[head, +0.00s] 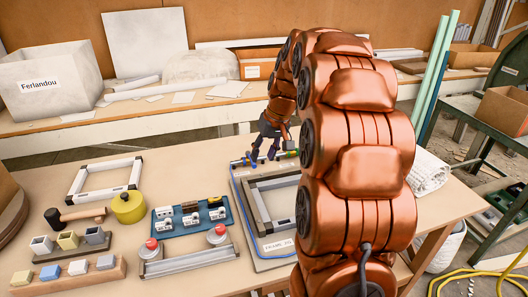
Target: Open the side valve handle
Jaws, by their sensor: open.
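My gripper (264,157) is at the far end of my copper-coloured arm, over the back of the fixture on the table. Its fingers are dark, point down and look open. They are close to a thin blue and yellow-green piece (245,160) with pipe-like parts, at the fixture's back edge. This may be the side valve, but its handle is too small to make out. I cannot tell whether the fingers touch it. The fixture is a grey square frame (256,205) on a pale base plate. My arm hides its right side.
On the table's left are a white-grey frame (104,180), a mallet (75,216), a yellow round container (128,207), a blue tray (191,232) and red-buttoned blocks (219,234). A wooden bar (66,278) holds coloured blocks.

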